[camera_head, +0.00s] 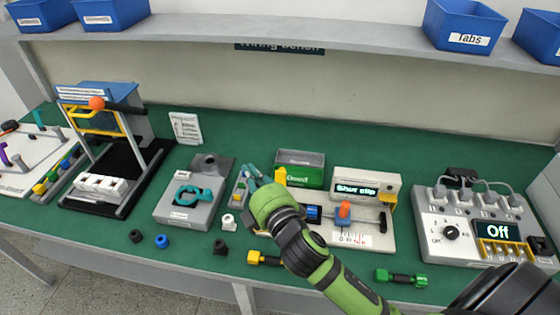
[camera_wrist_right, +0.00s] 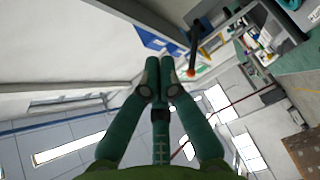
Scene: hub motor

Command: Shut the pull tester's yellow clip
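The pull tester (camera_head: 377,239) stands at centre right on the green bench, and its display (camera_head: 356,190) reads "Shut clip". A bright yellow piece (camera_head: 281,176), which looks like the clip, stands upright at the tester's left end. Its lower part is hidden behind my right wrist. My right gripper (camera_head: 251,171) is just left of the yellow piece, partly hidden by its own green wrist. In the right wrist view its teal fingers (camera_wrist_right: 160,65) are together with nothing visible between them. I cannot tell whether it touches the clip. My left gripper is out of view.
A green box (camera_head: 300,169) stands behind the tester. A grey fixture with a teal clamp (camera_head: 200,196) is to the left. A control box reading "Off" (camera_head: 460,246) is to the right. Yellow (camera_head: 263,258) and green (camera_head: 401,277) handled parts lie at the front edge.

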